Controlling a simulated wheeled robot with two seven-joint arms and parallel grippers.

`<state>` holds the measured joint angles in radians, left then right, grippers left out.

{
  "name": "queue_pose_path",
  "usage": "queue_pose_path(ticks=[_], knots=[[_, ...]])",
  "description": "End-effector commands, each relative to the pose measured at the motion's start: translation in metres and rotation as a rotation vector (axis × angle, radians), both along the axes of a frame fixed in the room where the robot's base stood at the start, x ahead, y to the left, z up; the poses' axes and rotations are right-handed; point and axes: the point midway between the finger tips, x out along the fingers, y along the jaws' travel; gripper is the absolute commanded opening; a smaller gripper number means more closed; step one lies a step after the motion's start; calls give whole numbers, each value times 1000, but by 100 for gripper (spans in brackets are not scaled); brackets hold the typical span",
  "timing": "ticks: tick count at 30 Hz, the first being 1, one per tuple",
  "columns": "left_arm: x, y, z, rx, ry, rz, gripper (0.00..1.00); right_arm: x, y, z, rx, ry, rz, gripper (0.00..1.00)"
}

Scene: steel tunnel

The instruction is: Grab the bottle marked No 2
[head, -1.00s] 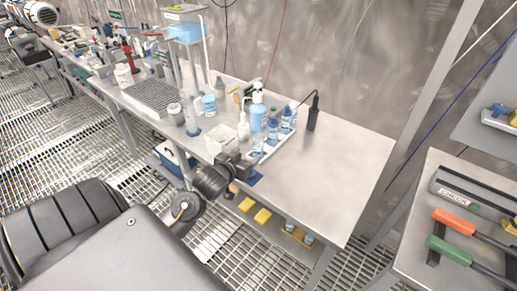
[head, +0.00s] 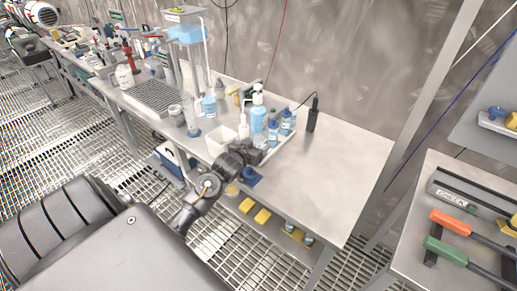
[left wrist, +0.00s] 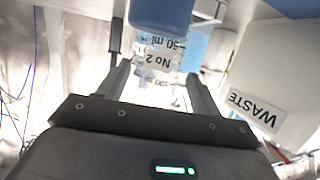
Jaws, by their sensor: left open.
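The bottle marked No 2 (left wrist: 158,50) shows upside down in the left wrist view, clear with a white label and a blue part at the picture's top. My left gripper (left wrist: 158,70) is open, its two fingers on either side of the label, with gaps visible. In the head view my left gripper (head: 252,156) is at the front of the white tray (head: 286,145) and hides part of it. Small blue-labelled bottles (head: 286,123) stand on that tray; I cannot read their numbers there. My right gripper is not in view.
A tall pump bottle (head: 257,115) stands behind the gripper. An open white box (head: 222,138) is to its left. A container marked WASTE (left wrist: 285,75) is close on the right in the wrist view. The steel table's right part (head: 335,160) is clear.

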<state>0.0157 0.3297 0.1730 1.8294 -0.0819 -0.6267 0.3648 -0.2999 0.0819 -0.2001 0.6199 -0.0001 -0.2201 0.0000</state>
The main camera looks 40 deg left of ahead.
Motion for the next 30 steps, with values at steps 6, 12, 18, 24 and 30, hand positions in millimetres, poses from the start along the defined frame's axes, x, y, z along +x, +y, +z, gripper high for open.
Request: queue_pose_path(ticks=[6, 12, 18, 24, 30], knots=[[20, 5, -6, 1, -1, 1, 65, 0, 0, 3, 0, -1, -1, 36], [20, 5, -7, 1, -1, 1, 65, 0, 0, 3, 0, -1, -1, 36], [20, 5, -7, 1, 0, 1, 43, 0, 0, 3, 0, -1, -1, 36], [20, 5, -7, 1, 0, 1, 16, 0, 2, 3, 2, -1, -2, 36], [20, 5, -6, 1, -1, 1, 15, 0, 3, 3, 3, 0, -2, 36]])
